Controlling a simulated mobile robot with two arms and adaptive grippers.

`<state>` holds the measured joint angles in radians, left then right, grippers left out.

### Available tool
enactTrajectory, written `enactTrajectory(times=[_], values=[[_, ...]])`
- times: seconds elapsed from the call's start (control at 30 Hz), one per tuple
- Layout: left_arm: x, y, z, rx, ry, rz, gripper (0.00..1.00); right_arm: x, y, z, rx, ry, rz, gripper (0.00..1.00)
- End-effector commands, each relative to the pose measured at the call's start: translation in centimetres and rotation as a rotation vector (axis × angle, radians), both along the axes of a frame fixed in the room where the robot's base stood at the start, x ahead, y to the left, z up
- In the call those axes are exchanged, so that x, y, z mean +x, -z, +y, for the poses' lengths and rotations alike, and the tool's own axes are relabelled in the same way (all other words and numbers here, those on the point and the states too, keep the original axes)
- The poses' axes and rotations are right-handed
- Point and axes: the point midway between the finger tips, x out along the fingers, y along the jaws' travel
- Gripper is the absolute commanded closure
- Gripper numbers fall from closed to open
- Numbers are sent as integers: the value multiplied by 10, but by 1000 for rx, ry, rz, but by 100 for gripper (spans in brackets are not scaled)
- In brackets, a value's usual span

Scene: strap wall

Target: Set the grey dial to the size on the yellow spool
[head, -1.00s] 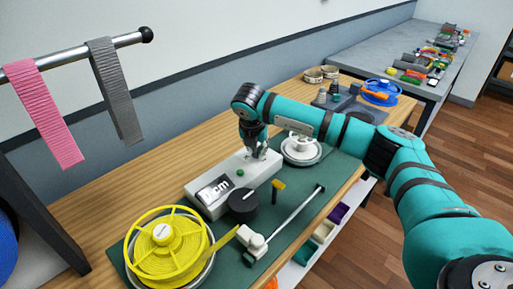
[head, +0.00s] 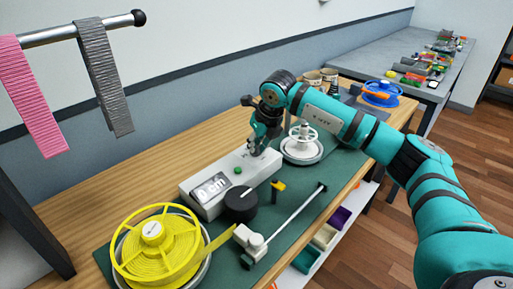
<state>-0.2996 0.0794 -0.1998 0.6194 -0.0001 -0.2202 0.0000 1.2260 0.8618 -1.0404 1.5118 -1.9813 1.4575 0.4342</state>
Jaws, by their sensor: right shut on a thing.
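A white box (head: 210,203) stands on the green mat, with a green button (head: 238,170) and a display (head: 211,189) that reads 0 cm. My right gripper (head: 259,148) points down at the far end of this box. It is shut on what seems to be the grey dial there, mostly hidden by the fingers. The yellow spool (head: 163,252) lies on a round grey holder at the near left, its yellow strap leading toward the box. The mark on its white hub (head: 152,232) is too small to read. My left gripper is not in view.
A black drum (head: 241,205), a yellow-topped post (head: 278,186) and a white slider on a rod (head: 250,241) stand in front of the box. A white spool (head: 302,142) stands just right of my gripper. Pink (head: 31,98) and grey (head: 104,78) straps hang from a rail.

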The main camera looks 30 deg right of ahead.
Motion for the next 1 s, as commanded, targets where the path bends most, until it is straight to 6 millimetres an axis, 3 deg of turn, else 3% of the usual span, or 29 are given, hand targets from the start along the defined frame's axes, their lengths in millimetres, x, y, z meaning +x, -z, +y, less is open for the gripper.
enactTrajectory(times=[0.4, 0.97, 1.0], values=[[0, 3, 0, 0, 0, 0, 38, 1, -1, -2, 1, -192, -2, 100], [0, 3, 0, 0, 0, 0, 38, 1, -1, -2, -1, -219, -1, 100], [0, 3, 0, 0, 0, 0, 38, 1, -1, -2, -1, -219, -1, 84]])
